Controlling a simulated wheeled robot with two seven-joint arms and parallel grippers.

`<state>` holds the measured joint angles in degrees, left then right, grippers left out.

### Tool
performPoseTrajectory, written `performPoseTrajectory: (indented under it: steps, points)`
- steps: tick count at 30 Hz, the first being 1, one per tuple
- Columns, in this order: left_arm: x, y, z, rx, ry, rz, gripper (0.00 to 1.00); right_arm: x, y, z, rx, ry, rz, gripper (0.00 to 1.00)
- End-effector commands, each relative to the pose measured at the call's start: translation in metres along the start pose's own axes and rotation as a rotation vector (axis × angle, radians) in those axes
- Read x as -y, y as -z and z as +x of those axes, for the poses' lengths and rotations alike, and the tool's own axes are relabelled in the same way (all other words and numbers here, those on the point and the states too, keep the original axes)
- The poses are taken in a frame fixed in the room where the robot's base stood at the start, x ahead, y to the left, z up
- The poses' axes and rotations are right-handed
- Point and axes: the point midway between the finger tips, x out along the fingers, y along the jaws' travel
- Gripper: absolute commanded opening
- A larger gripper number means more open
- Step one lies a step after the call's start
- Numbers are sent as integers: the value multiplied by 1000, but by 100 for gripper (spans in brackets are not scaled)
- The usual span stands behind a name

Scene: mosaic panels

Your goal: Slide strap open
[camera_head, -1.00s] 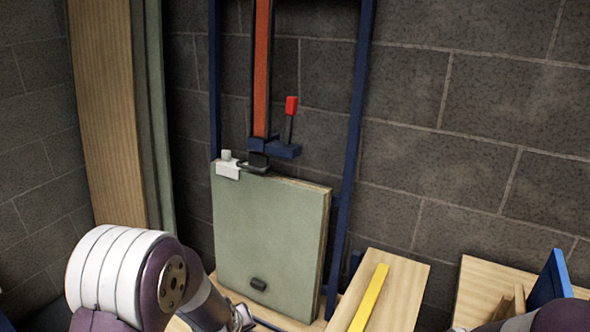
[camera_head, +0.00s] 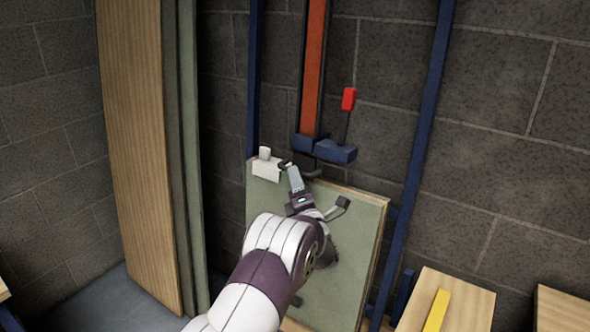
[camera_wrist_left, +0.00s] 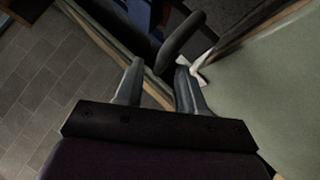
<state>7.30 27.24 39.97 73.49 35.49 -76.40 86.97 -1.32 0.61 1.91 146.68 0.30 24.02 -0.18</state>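An orange strip (camera_head: 315,70), probably the strap, runs vertically between dark rails. A dark blue block (camera_head: 335,152) with a red-tipped lever (camera_head: 348,100) sits at its lower end. Below it a grey-green panel (camera_head: 357,228) leans upright, with a white bracket (camera_head: 266,168) on its top left corner. My left gripper (camera_head: 298,168) is at the panel's top edge, just right of the bracket and below the blue block. In the left wrist view its two fingers (camera_wrist_left: 160,78) stand apart, with a dark rounded bar (camera_wrist_left: 181,37) just beyond them. Contact cannot be told. My right gripper is not in view.
Blue uprights (camera_head: 425,130) flank the strip in front of a dark block wall (camera_head: 500,110). Tall wooden boards (camera_head: 140,150) lean at the left. A wooden board with a yellow bar (camera_head: 437,312) lies at lower right. Grey floor shows at lower left.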

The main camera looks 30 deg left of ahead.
Motion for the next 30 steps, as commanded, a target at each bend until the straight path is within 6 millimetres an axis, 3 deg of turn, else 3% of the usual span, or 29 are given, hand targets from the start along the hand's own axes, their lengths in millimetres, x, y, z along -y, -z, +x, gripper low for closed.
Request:
performPoseTrajectory:
  steps: [6,15,16,19,20,26,30]
  points:
    - [0,0,33,0,0,2,39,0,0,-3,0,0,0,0]
    - [0,0,37,1,2,2,39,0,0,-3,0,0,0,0]
    - [0,0,37,1,2,2,36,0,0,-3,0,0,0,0]
    - [0,0,37,1,2,3,3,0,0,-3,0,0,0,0]
    - [0,0,37,1,2,3,0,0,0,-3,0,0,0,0]
    - [2,0,37,1,2,3,0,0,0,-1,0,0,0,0]
    - [18,-1,39,1,1,4,0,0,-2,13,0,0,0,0]
